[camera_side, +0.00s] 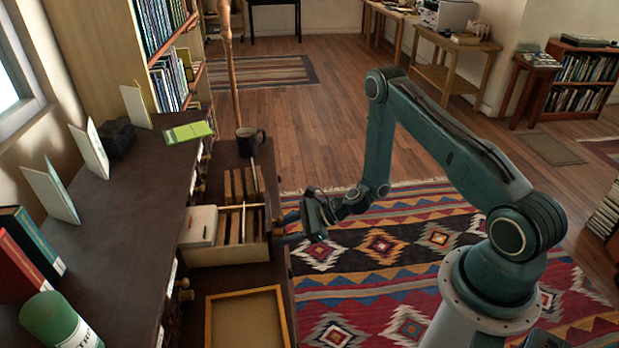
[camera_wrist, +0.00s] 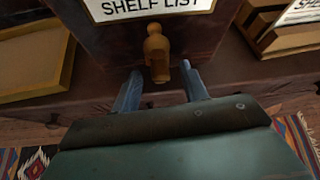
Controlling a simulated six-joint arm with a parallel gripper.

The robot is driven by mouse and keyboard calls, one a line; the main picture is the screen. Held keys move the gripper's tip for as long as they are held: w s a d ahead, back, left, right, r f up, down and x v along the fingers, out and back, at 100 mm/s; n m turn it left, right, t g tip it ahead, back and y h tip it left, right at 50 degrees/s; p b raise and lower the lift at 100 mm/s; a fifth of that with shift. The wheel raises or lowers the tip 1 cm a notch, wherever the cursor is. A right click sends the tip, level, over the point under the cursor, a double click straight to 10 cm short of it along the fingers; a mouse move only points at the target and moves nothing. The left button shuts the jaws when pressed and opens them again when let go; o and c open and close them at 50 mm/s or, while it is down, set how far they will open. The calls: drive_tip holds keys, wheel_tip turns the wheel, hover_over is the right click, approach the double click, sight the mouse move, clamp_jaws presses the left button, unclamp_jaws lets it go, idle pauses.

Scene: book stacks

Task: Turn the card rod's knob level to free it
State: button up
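The card rod's knob (camera_wrist: 157,52) is a small turned wooden piece with a rounded top. In the wrist view it stands upright, its long side vertical, on the dark front of a drawer below a white "SHELF LIST" label (camera_wrist: 150,8). My gripper (camera_wrist: 161,82) is open, with one blue-grey finger on each side of the knob's lower end; I cannot tell whether either touches it. In the side view my gripper (camera_side: 289,228) is at the right end of the open card drawer (camera_side: 228,256). A thin pale rod (camera_side: 243,222) shows over the drawer. The knob is hidden there.
A shallow wooden tray (camera_side: 210,325) lies in front of the drawer. A dark mug (camera_side: 250,142) stands behind it. A dark cabinet top (camera_side: 115,235) with cards and books runs along the left. The patterned rug (camera_side: 400,245) lies below my arm.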

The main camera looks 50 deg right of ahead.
drive_tip(key=v, duration=1.4)
idle(0.4)
drive_tip(key=s+a+r+n+g+h, duration=0.2)
drive_tip(key=a+r+n+g, duration=0.1)
drive_tip(key=r+n, duration=0.55)
drive_tip(key=s+a+r+n+g+h, duration=0.1)
drive_tip(key=s+a+r+n+g, duration=0.2)
drive_tip(key=r+n, duration=0.55)
drive_tip(key=s+a+r+n+t+h, duration=0.1)
drive_tip(key=s+r+n+t+h, duration=0.1)
drive_tip(key=s+r+n+h, duration=0.3)
drive_tip(key=s+r+n, duration=0.4)
drive_tip(key=s+r, duration=0.5)
drive_tip(key=shift+w+a+r, duration=0.1)
drive_tip(key=shift+c, duration=0.4)
